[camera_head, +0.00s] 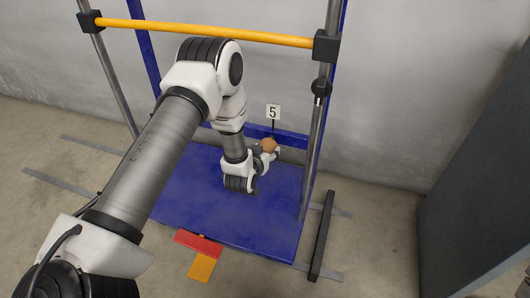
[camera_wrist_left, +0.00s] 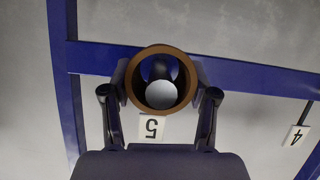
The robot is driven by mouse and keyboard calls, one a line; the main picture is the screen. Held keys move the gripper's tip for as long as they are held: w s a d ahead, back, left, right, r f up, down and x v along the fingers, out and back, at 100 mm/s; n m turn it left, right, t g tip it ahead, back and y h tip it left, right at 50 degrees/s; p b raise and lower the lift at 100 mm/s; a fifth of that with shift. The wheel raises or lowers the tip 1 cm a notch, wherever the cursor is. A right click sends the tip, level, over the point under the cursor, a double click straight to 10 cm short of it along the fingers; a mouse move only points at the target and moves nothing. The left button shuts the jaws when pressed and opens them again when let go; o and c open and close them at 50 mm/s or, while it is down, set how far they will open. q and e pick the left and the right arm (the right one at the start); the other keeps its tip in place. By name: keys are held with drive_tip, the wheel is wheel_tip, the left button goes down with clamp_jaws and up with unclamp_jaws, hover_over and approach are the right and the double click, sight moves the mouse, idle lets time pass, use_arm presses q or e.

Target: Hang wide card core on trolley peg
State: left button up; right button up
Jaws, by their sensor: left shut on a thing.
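The card core (camera_head: 268,145) is a short brown tube in my left gripper (camera_head: 272,152), in front of the trolley's blue rear bar. In the left wrist view the core (camera_wrist_left: 137,86) appears as a brown ring, open end toward the camera, between the two dark fingers of my left gripper (camera_wrist_left: 160,98). A light round end (camera_wrist_left: 161,94) with a dark part behind it shows through the core's opening. It looks like a peg end; how deep it sits is unclear. A label "5" (camera_head: 273,112) stands above the core in the head view. My right gripper is not in view.
The trolley has a blue base (camera_head: 220,222), grey uprights and an orange handle bar (camera_head: 200,31). A red block (camera_head: 199,243) and an orange piece (camera_head: 202,267) are at its front edge. A label "4" (camera_wrist_left: 297,136) is at right in the wrist view. A grey panel (camera_head: 475,180) stands right.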

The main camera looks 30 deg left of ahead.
use_arm(q)
drive_tip(key=o, duration=1.2)
drive_tip(key=v, duration=1.2)
